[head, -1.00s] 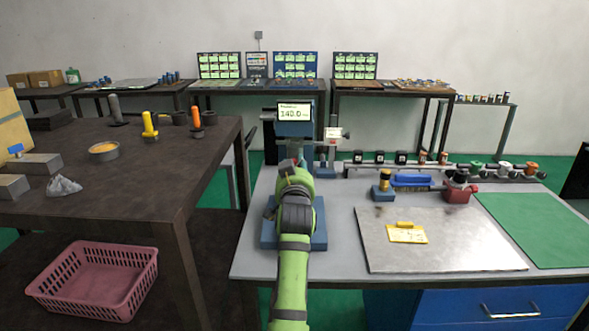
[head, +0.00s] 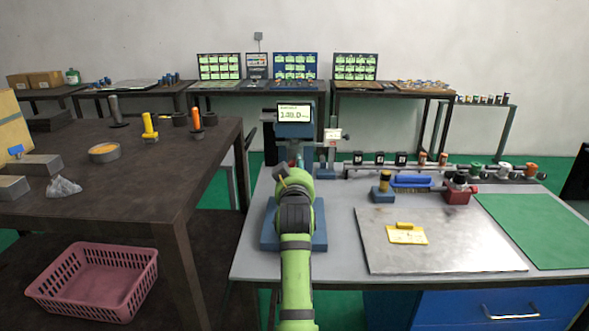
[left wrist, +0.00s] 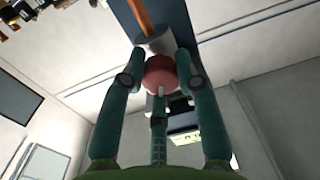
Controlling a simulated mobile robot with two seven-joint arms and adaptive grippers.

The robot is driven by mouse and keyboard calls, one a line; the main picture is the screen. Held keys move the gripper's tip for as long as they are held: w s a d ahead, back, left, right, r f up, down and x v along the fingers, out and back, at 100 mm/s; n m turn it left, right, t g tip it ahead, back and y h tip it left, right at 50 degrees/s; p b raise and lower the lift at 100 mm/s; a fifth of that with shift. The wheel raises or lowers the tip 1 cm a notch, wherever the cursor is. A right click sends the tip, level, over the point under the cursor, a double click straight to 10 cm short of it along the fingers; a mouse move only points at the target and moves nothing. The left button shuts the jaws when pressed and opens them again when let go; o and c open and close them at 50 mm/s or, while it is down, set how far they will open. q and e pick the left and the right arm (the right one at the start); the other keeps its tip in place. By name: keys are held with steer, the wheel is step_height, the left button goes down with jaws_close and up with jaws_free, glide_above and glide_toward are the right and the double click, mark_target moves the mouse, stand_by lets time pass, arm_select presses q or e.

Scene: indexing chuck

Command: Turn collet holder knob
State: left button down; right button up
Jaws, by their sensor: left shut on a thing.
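The knob (left wrist: 160,76) is a rounded red piece in the middle of the left wrist view. It sits at the end of a pale cylindrical holder (left wrist: 153,45) on a dark blue body. My left gripper (left wrist: 163,70) is shut on the knob, with green fingers on both of its sides. In the head view my green left arm (head: 295,200) covers most of the device and the knob. The blue base (head: 319,237) of the device shows around the arm. A screen (head: 295,114) above it reads about 140.0. My right gripper is not in view.
A metal plate (head: 440,250) with a yellow tag (head: 406,234) lies right of the arm. A red block (head: 459,192), a blue-handled brush (head: 412,181) and a rail of parts stand behind it. A dark table (head: 150,195) is close on the left.

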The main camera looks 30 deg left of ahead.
arm_select(q)
steer(key=c, duration=0.9)
jaws_free()
